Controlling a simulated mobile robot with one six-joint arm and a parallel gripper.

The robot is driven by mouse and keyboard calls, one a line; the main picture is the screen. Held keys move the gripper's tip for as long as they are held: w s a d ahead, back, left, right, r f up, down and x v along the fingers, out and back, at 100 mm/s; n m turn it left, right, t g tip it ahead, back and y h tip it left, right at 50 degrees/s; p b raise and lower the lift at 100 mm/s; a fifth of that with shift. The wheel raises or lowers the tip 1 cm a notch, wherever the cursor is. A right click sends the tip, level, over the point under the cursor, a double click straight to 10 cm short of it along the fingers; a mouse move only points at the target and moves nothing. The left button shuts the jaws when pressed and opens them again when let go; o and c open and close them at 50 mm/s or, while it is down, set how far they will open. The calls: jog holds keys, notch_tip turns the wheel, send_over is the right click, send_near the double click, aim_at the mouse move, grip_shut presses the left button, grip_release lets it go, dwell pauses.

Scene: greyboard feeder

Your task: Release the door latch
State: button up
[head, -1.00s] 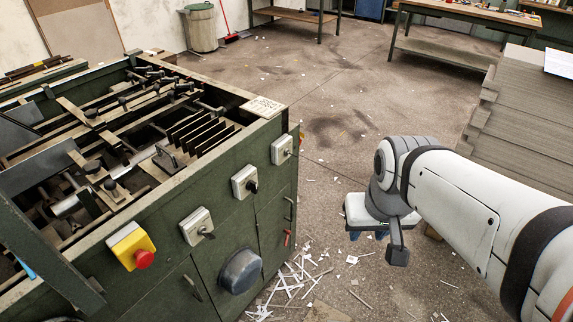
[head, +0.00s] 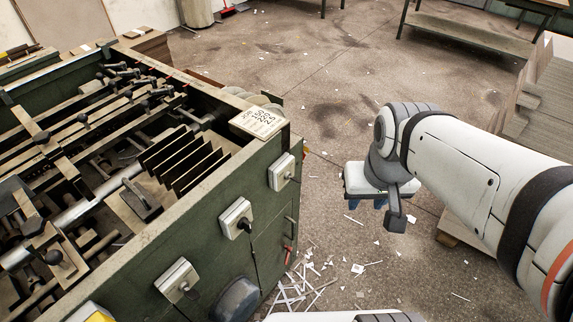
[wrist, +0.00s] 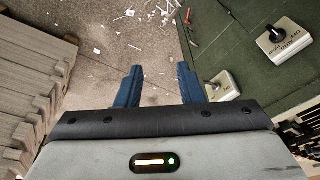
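The door (head: 268,243) is a green panel low at the right end of the green machine's front and looks closed. A small red latch handle (head: 288,255) sits at its right edge, below a grey pull handle (head: 292,226). In the wrist view a small red piece (wrist: 188,15) at the top, beside the green panel, looks like the same latch. My gripper (head: 367,204) is to the right of the door, over the floor and apart from it. The wrist view shows its two blue fingers (wrist: 160,69) spread with nothing between them.
Switch boxes (head: 236,217) with black knobs and a round grey housing (head: 237,300) jut from the machine front (head: 205,240). Paper scraps (head: 290,295) litter the floor near the door. A stack of grey board (head: 540,110) stands at the right. Floor between is otherwise open.

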jog(key=w+a+f+m+g+y+b, duration=0.25)
jog(key=f+m+b, duration=0.2)
jog(key=f, duration=0.45)
jog(key=w+a+f+m+g+y+b, duration=0.2)
jog(key=w+f+m+g+b, duration=0.15)
jog(key=f+b, duration=0.4)
jog(key=m+y+b, duration=1)
jog(key=m+b, duration=0.2)
jog(key=m, duration=0.3)
send_near(286, 260)
jog(key=s+a+r, duration=0.1)
jog(key=s+r, duration=0.1)
jog(key=r, duration=0.6)
jog(key=s+a+r, duration=0.1)
jog(key=s+r, duration=0.2)
jog(key=r, duration=0.5)
notch_tip(286, 260, down, 20)
jog(key=w+m+t+y+b, duration=0.2)
jog(key=m+t+y+b, duration=0.25)
jog(key=m+b, duration=0.4)
jog(key=shift+m+t+h, duration=0.35)
jog(key=shift+m+h, duration=0.15)
jog(key=shift+m, duration=0.35)
jog(key=a, duration=0.5)
jog(key=w+a, duration=0.1)
jog(key=a, duration=0.1)
jog(key=shift+a+r, duration=0.2)
jog(key=shift+r, duration=0.1)
jog(key=shift+c, duration=0.2)
grip_shut()
